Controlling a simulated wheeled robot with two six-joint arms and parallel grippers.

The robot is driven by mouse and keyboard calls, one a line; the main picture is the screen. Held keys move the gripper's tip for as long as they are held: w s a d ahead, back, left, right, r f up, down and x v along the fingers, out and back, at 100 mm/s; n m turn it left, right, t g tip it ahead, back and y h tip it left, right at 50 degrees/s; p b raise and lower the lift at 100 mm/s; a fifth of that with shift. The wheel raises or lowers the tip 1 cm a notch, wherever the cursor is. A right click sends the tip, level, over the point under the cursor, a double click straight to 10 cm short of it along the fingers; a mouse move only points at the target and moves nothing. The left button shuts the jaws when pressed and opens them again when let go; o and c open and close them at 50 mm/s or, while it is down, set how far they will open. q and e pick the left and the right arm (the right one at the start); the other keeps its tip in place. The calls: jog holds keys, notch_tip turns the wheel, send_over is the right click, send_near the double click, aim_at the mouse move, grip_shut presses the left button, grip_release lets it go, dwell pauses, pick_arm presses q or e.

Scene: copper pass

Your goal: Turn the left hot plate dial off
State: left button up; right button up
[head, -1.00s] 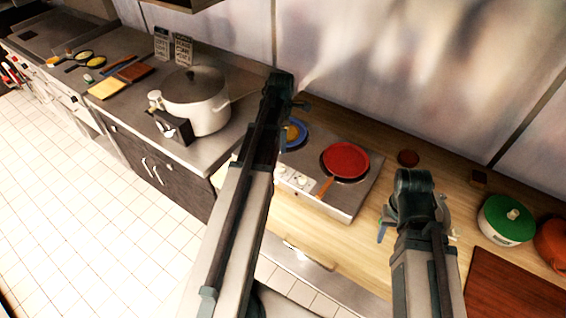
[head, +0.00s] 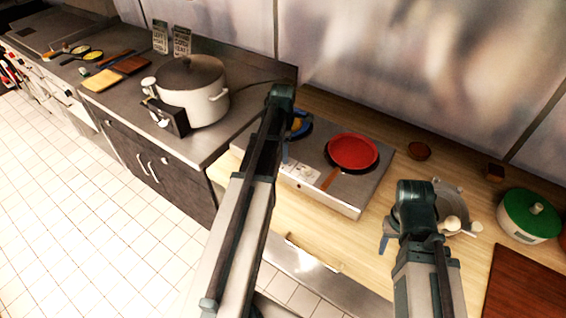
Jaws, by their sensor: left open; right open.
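The hot plate (head: 345,203) is a metal double unit on the wooden counter, with white dials (head: 300,173) on its front panel. The dials are small and blurred, so I cannot tell their setting. The left dial is close beside my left gripper (head: 285,150) and may be partly covered. That gripper is open, over the left part of the hot plate, mostly hidden by its own arm. I cannot tell whether it touches anything. My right gripper (head: 412,240) is open over the counter, right of the hot plate, largely hidden by its arm.
A red pan (head: 351,151) sits on the right burner, its handle toward the front. A blue and yellow item (head: 301,126) on the left burner is partly hidden. A large lidded pot (head: 206,104) stands left. A green-lidded pot (head: 528,216) and brown board (head: 520,285) are right.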

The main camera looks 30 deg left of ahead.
pick_arm(q)
jog(key=shift+f+b, duration=0.8)
jog(key=shift+f, duration=0.5)
pick_arm(e)
notch_tip(320, 180, down, 2)
jog(key=shift+f, duration=0.25)
pick_arm(q)
grip_shut()
